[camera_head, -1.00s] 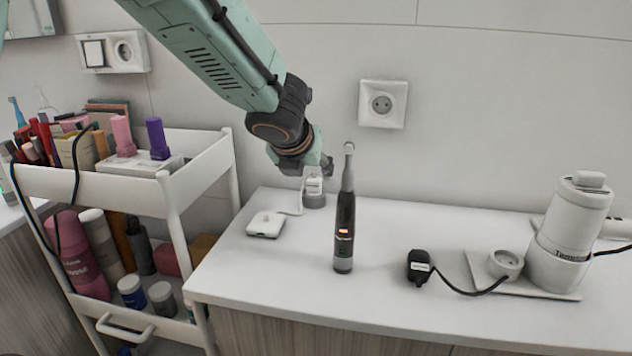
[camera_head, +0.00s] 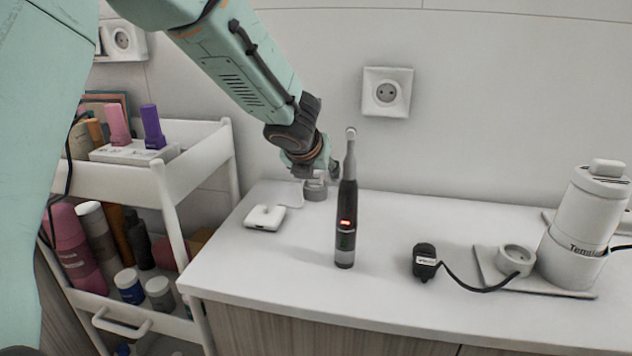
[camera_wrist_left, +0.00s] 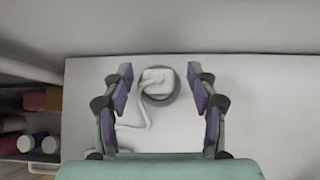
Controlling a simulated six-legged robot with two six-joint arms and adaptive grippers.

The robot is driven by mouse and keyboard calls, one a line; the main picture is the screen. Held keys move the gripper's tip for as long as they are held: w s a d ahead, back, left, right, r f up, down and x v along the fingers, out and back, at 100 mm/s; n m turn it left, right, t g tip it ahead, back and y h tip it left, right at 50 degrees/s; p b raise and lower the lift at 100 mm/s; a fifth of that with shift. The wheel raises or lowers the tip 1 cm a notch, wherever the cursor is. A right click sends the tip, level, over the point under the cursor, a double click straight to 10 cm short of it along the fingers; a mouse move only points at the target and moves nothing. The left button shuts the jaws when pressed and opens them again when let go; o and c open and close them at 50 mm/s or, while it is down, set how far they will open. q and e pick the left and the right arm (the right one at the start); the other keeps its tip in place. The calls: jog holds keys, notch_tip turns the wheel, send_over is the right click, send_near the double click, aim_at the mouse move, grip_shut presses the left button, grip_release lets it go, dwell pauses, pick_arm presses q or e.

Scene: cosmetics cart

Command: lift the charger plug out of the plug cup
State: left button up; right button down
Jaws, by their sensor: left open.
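The plug cup (camera_head: 315,194) is a small grey round cup standing at the back left of the white counter. The white charger plug (camera_wrist_left: 157,80) sits in it in the left wrist view, with the cup's grey rim (camera_wrist_left: 173,98) around it. A white cord runs from the plug toward the bottom left. My left gripper (camera_head: 325,174) is just above the cup, and mostly hides the plug in the head view. In the left wrist view its fingers are open, one on each side of the plug, with gaps between. My right gripper is not in view.
A black electric toothbrush (camera_head: 345,215) stands upright right of the cup. A white charger block (camera_head: 265,217) lies in front left of it. A black plug (camera_head: 424,262) and a white device (camera_head: 575,235) are further right. The cart (camera_head: 190,172) stands left of the counter.

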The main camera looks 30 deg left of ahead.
pick_arm(q)
jog(key=shift+w+a+f, duration=0.15)
jog(key=shift+a, duration=0.05)
jog(key=shift+c, duration=0.2)
jog(key=shift+d, duration=0.15)
jog(key=c, duration=0.4)
grip_shut()
